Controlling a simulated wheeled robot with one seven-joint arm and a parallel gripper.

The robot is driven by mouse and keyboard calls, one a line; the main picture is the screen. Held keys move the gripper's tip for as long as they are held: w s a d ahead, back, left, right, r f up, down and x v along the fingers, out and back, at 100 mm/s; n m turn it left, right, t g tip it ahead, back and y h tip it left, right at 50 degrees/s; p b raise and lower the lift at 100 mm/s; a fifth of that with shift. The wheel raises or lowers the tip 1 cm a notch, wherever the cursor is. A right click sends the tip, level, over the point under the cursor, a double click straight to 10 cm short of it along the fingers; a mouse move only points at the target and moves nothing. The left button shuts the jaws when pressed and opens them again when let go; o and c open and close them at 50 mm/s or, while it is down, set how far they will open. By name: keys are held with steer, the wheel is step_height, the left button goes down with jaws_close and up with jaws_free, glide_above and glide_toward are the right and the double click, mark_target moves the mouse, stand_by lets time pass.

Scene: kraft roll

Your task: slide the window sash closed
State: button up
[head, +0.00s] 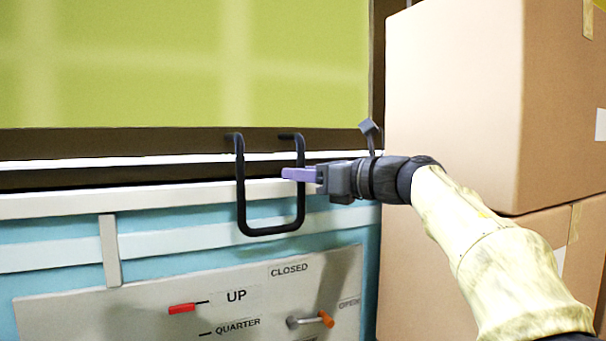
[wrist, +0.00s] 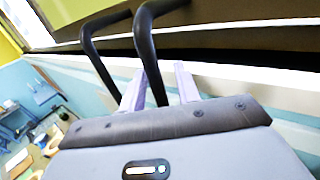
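The window sash (head: 100,142) has a green pane and a dark brown bottom rail. A dark gap (head: 110,178) shows between the rail's pale lower edge and the white sill (head: 60,204). A black U-shaped handle (head: 271,231) hangs from the rail and reaches below the sill. My gripper (head: 290,174) is at the handle's right upright. In the wrist view the purple fingertips of my gripper (wrist: 158,88) are apart, with one bar of the handle (wrist: 147,45) between them. A gap shows beside the right finger; contact with the left finger is unclear.
Stacked cardboard boxes (head: 455,100) stand close on the right, behind my arm. Below the sill, a panel (head: 110,310) carries a red marker (head: 182,308) by "UP" and an orange-tipped lever (head: 326,319) between "CLOSED" and "OPEN".

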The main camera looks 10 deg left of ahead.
steer(key=b+v, duration=0.2)
steer(key=v, duration=0.5)
steer(key=shift+d, duration=0.3)
